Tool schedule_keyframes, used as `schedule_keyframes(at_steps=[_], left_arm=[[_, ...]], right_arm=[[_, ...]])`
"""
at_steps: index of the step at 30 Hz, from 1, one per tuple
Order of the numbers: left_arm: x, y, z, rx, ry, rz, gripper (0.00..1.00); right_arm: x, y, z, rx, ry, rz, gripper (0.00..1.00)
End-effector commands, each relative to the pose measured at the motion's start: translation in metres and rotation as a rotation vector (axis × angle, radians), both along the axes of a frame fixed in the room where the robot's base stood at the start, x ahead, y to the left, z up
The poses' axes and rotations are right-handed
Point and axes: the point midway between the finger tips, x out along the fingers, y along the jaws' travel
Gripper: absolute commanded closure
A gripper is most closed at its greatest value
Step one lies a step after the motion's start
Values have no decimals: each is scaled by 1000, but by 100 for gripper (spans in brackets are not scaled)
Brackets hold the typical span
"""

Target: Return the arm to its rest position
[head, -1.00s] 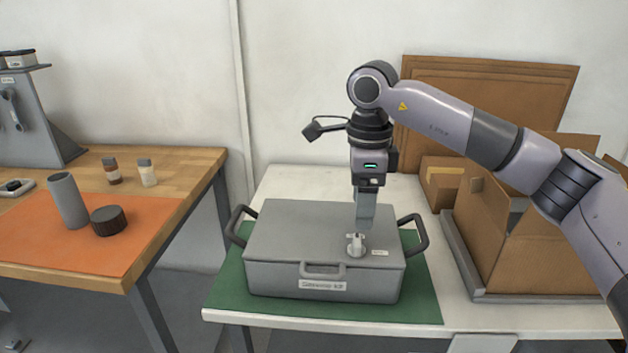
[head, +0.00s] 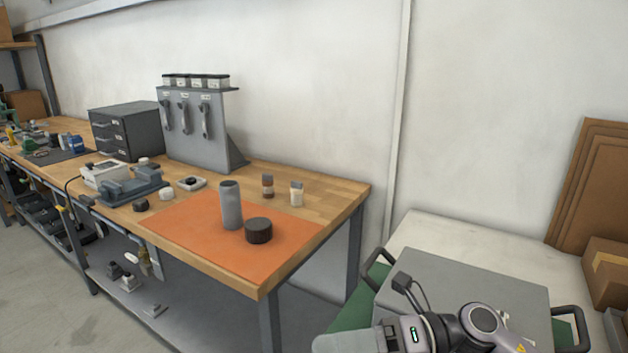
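My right arm shows at the bottom right, bent low in front of the grey case. Its gripper (head: 345,343) points left and is cut by the bottom edge. Its fingers are not clear enough to tell open from shut, and I see nothing held. The grey case (head: 470,280) stands on the green mat (head: 352,318), lid closed, its front hidden by my arm or out of frame. The white knob on its lid is not visible now. My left gripper is not in view.
The wooden workbench (head: 335,190) at left holds an orange mat (head: 185,225) with a grey cylinder (head: 231,205) and a dark round cap (head: 259,230). Two small bottles stand behind. Cardboard boxes (head: 607,270) are at right. A gap separates bench and white table (head: 440,225).

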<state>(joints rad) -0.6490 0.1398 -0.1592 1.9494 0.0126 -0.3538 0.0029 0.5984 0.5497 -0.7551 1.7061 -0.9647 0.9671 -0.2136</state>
Motion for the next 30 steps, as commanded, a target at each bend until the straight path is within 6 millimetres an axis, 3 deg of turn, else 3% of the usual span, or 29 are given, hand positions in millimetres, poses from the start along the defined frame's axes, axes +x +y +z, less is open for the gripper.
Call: schedule_keyframes(at_steps=[3, 7, 14, 20, 23, 27, 30], left_arm=[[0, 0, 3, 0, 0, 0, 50], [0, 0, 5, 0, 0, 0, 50], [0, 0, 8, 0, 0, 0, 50], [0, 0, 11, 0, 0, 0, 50], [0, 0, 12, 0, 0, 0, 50], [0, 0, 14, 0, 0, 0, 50], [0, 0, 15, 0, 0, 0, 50]], right_arm=[[4, 5, 6, 202, 211, -135, 30], [16, -5, 4, 388, 447, -297, 30], [34, -44, -36, 644, 875, -597, 30], [25, -95, -112, 826, 1303, -908, 30], [4, -121, -158, 896, 1522, -1071, 30], [-41, -150, -218, 967, 1803, -1284, 30], [-74, -163, -248, 994, 1953, -1402, 30]])
